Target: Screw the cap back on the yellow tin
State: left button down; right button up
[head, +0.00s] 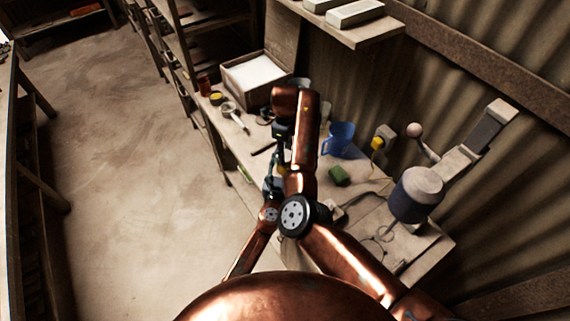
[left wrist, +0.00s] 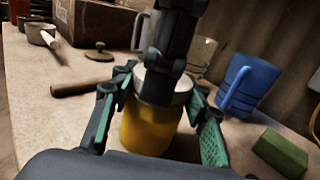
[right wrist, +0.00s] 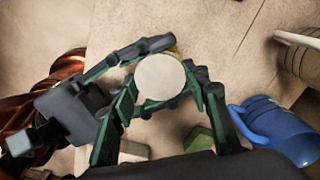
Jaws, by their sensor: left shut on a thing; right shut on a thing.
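The yellow tin (left wrist: 150,128) stands upright on the bench in the left wrist view. My left gripper (left wrist: 162,125) is shut around its sides, one green-padded finger on each side. The pale metal cap (left wrist: 180,91) is at the tin's top, with no clear gap seen; I cannot tell whether its thread is engaged. My right gripper comes down from above. In the right wrist view its fingers (right wrist: 160,90) are shut on the round cap (right wrist: 160,77), which hides most of the tin. In the head view my arms mostly hide the tin and both grippers.
A blue mug (head: 338,139) and a green block (head: 339,176) are right of the grippers. A long-handled pan (left wrist: 41,35) and a dark rod (left wrist: 82,87) lie left. A grey press (head: 417,192) stands at the right.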

jog(key=o, duration=1.3)
jog(key=shift+r, duration=2.25)
jog(key=shift+c, duration=0.4)
